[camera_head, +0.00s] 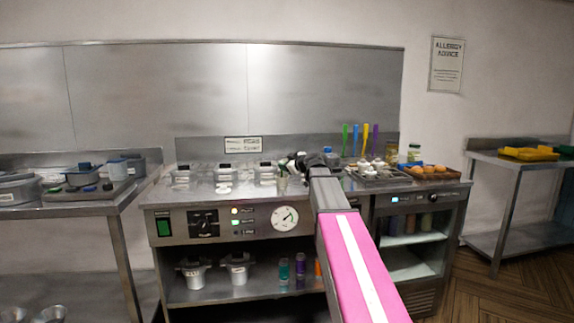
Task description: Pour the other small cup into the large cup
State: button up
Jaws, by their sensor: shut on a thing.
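My gripper (291,166) is at the end of my pink-and-white arm, over the middle of the steel range top.
Lidded fryer wells (224,173) line the range top at the left. A tray of white-topped items (370,172) and orange-brown food (427,171) lie right of my arm. A dial (285,218) is on the front panel. Side tables stand left and right (510,161).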

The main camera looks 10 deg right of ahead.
jog(key=n, duration=0.3)
jog(key=n+h, duration=0.1)
jog(key=n, duration=0.1)
jog(key=shift+s+a+f+t, duration=0.2)
jog(key=shift+a+t, duration=0.1)
jog(key=shift+t, duration=0.1)
jog(key=n, duration=0.3)
jog(key=shift+s+a+f+n+t, duration=0.15)
jog(key=shift+a+f+n+t, duration=0.15)
jog(key=shift+f+t, duration=0.1)
jog(key=n, duration=0.3)
jog(key=shift+s+a+h, duration=0.15)
jog(key=shift+a+h, duration=0.15)
jog(key=shift+n+t, duration=0.3)
jog(key=shift+s+f, duration=0.1)
jog(key=shift+s, duration=0.05)
dwell(0.4)
